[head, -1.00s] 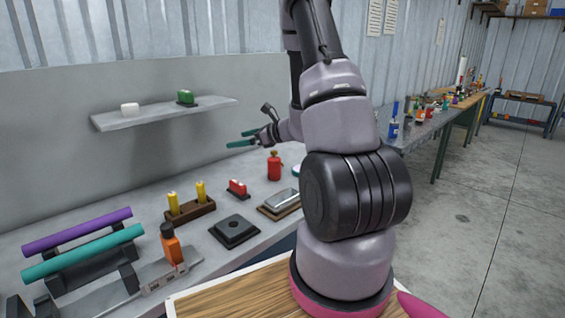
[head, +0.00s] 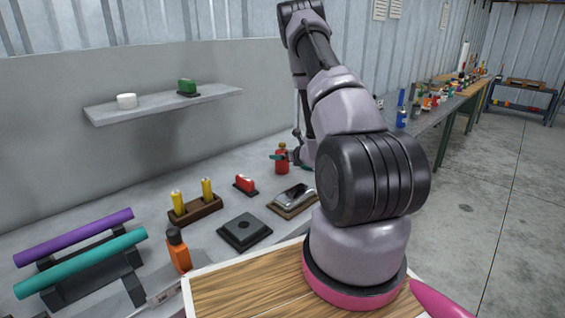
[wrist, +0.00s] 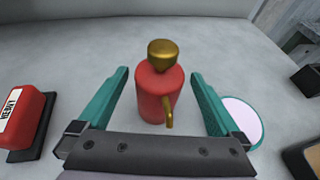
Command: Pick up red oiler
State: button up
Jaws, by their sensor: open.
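The red oiler (wrist: 157,92) stands upright on the grey bench, with a brass-coloured cap on top and a brass spout or handle at its front. In the head view the oiler (head: 282,163) is partly covered by my gripper. My gripper (wrist: 158,74) is open, its two teal fingers on either side of the oiler with a visible gap on each side. In the head view my gripper (head: 277,157) is low over the bench at the oiler.
A red block with a white label (wrist: 22,118) lies left of the oiler; a white disc with a teal rim (wrist: 242,120) lies right. In the head view, a dark square base (head: 245,231), yellow sticks in a wooden holder (head: 196,209) and an orange bottle (head: 178,250) are nearer.

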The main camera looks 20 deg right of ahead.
jog(key=x, duration=0.4)
jog(key=shift+w, duration=0.15)
jog(key=c, duration=1.5)
jog(key=shift+r, duration=0.1)
